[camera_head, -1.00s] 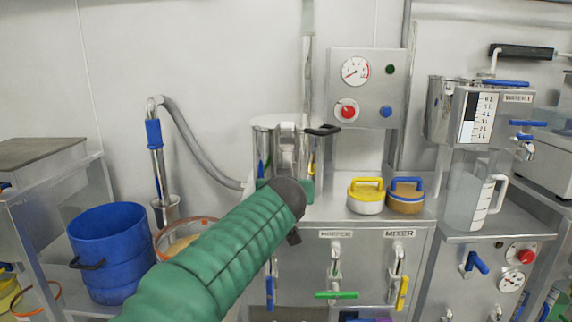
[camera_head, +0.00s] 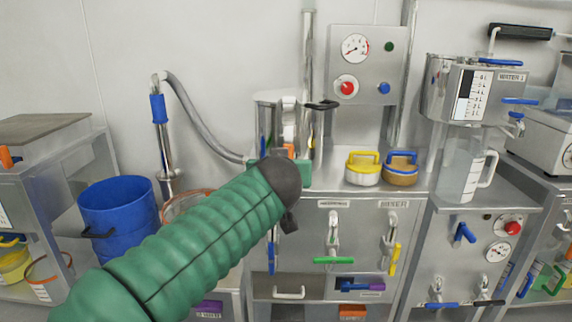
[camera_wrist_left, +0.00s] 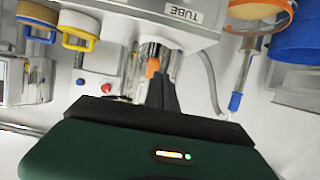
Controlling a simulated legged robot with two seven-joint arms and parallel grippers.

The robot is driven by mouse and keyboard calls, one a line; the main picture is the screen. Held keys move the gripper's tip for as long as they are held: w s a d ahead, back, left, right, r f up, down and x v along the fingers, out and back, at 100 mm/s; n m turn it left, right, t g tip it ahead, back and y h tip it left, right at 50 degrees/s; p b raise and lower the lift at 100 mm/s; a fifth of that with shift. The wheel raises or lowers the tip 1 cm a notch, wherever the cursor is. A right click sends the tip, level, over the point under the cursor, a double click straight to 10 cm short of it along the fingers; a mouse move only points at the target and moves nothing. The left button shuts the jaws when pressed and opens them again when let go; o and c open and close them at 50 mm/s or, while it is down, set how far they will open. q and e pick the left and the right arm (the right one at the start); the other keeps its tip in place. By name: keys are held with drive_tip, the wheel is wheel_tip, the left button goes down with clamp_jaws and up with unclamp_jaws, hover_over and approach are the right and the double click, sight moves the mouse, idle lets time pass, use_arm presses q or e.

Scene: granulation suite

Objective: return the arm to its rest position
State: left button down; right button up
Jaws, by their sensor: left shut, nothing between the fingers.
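My left arm, in a ribbed green sleeve (camera_head: 190,235), reaches from the lower left of the head view to the middle, in front of the steel cabinet. Its dark wrist end overlaps the steel vessel there and hides most of the gripper. In the left wrist view my left gripper (camera_wrist_left: 153,70) shows dark fingers with an orange tip, closed together with nothing held. My right gripper is not in view.
A steel vessel (camera_head: 268,118) with a black handle stands behind the wrist. Yellow-handled (camera_head: 362,170) and blue-handled (camera_head: 401,170) round pots sit on the cabinet top. A blue bucket (camera_head: 118,220) and a hose (camera_head: 205,118) are at left. A clear jug (camera_head: 461,172) is at right.

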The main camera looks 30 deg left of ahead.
use_arm(q)
drive_tip(key=s+d+r, duration=0.1)
drive_tip(key=s+d, duration=0.2)
drive_tip(key=s+d+f+m+g+h+p, duration=0.2)
drive_tip(key=d+f+p, duration=0.15)
drive_tip(key=f, duration=0.75)
drive_tip(key=s+d+f+m+g+h+p, duration=0.2)
drive_tip(key=d+f+g, duration=0.15)
drive_tip(key=f, duration=0.75)
drive_tip(key=s+d+f+m+g+h+p, duration=0.25)
drive_tip(key=s+d+f, duration=0.35)
drive_tip(key=s+f, duration=0.65)
wheel_tip(320, 180, up, 37)
drive_tip(key=s+g+p, duration=0.1)
drive_tip(key=p, duration=3.7)
drive_tip(key=shift+s+d+f+h, duration=0.15)
drive_tip(key=shift+d+f+h, duration=0.05)
drive_tip(key=shift+h, duration=0.15)
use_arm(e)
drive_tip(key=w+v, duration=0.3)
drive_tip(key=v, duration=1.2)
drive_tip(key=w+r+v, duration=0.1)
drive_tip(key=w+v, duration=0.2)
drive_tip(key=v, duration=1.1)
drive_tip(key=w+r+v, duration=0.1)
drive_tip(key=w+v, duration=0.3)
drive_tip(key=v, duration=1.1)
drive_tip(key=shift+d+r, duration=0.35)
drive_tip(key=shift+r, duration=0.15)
